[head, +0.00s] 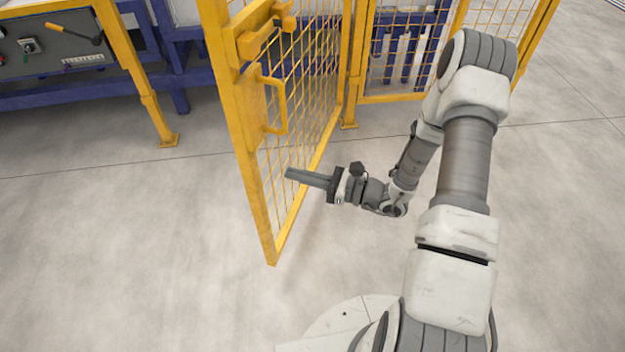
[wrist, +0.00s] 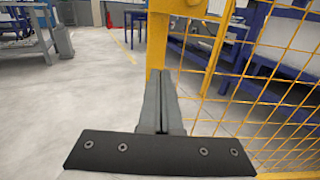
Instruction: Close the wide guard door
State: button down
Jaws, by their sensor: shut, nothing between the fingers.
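The wide guard door (head: 254,195) is a yellow frame with wire mesh. It stands open in the head view, its free edge swung out toward me. A yellow pull handle (head: 281,105) and a yellow latch block (head: 262,37) are on its free-edge side. My gripper (head: 288,173) is shut and empty, pointing left at the mesh side of the door, below the handle. In the wrist view the shut fingers (wrist: 163,88) point toward the door's yellow edge post (wrist: 157,38), with mesh to the right. I cannot tell whether the fingertips touch the door.
A fixed yellow mesh fence (head: 405,55) stands behind the door on the right. A yellow post (head: 158,112) stands at left beside a control panel (head: 50,40) and blue machine frame (head: 180,75). The grey floor (head: 120,240) left of the door is clear.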

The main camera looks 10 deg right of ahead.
aim_at(256, 164)
jog(key=b+x, duration=0.1)
jog(key=x, duration=0.6)
jog(key=shift+w+a, duration=0.1)
jog(key=shift+a, duration=0.1)
jog(key=shift+a, duration=0.1)
